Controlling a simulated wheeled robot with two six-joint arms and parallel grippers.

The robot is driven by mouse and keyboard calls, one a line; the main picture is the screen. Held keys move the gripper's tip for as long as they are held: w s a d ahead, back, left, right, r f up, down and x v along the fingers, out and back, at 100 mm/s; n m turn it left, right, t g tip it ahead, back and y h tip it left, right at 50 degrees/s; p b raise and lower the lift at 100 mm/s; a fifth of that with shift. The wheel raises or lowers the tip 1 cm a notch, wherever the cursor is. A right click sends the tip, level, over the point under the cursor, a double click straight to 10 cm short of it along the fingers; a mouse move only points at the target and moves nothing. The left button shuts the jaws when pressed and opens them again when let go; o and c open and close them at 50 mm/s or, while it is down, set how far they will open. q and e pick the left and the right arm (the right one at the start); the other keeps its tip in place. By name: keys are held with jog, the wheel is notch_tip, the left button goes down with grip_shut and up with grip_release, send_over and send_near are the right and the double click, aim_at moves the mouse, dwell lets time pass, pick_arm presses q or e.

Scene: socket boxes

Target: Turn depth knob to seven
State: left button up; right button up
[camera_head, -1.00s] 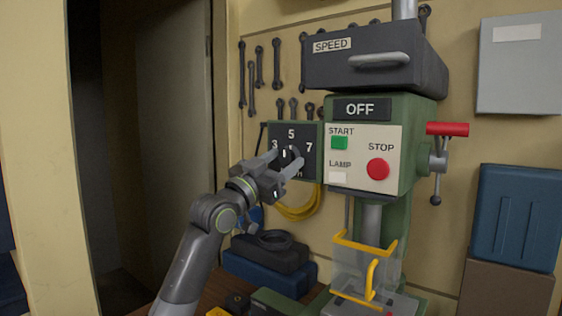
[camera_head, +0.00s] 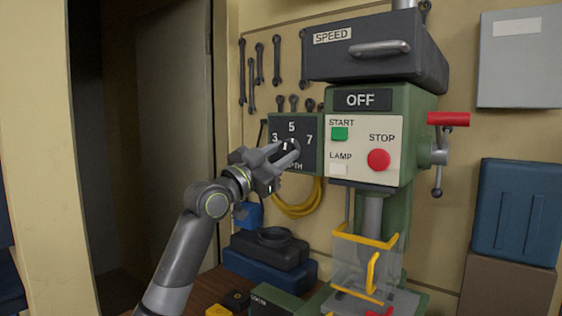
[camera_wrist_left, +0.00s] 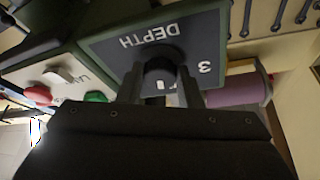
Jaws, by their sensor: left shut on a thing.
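The depth dial is a dark square panel in a green frame (camera_head: 309,165) with 3, 5 and 7 marked on it, left of the drill press. The round black depth knob (camera_head: 294,149) sits at its middle. My left gripper (camera_head: 286,152) is shut on the knob, with a finger on either side. White marks show near the fingertips, but I cannot tell exactly where the pointer stands. In the left wrist view, the knob (camera_wrist_left: 160,72) lies between the two fingers (camera_wrist_left: 160,85), with DEPTH and 3 turned over. My right gripper is not in view.
The drill press panel with START, the red STOP button (camera_head: 378,160) and LAMP is close right of the dial. A yellow cable coil (camera_head: 298,207) hangs below. Wrenches (camera_head: 276,62) hang above. A clear guard (camera_head: 358,265) stands lower right.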

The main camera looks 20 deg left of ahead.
pick_arm(q)
jog(key=m+g+h+b, duration=0.1)
jog(key=m, duration=0.1)
jog(key=shift+a+f+m, duration=0.1)
jog(key=shift+m, duration=0.2)
jog(key=m+g, duration=0.1)
jog(key=m, duration=0.2)
jog(key=shift+m+g+h+b, duration=0.3)
jog(key=shift+h, duration=0.1)
jog(key=m, duration=0.1)
jog(key=m+g, duration=0.1)
jog(key=m, duration=0.1)
jog(key=shift+w+a+r+m, duration=0.1)
jog(key=shift+r+m, duration=0.2)
jog(key=shift+m+g+p, duration=0.35)
jog(key=shift+m+g, duration=0.25)
jog(key=shift+m, duration=0.3)
jog(key=o, duration=1)
jog(key=shift+a, duration=0.1)
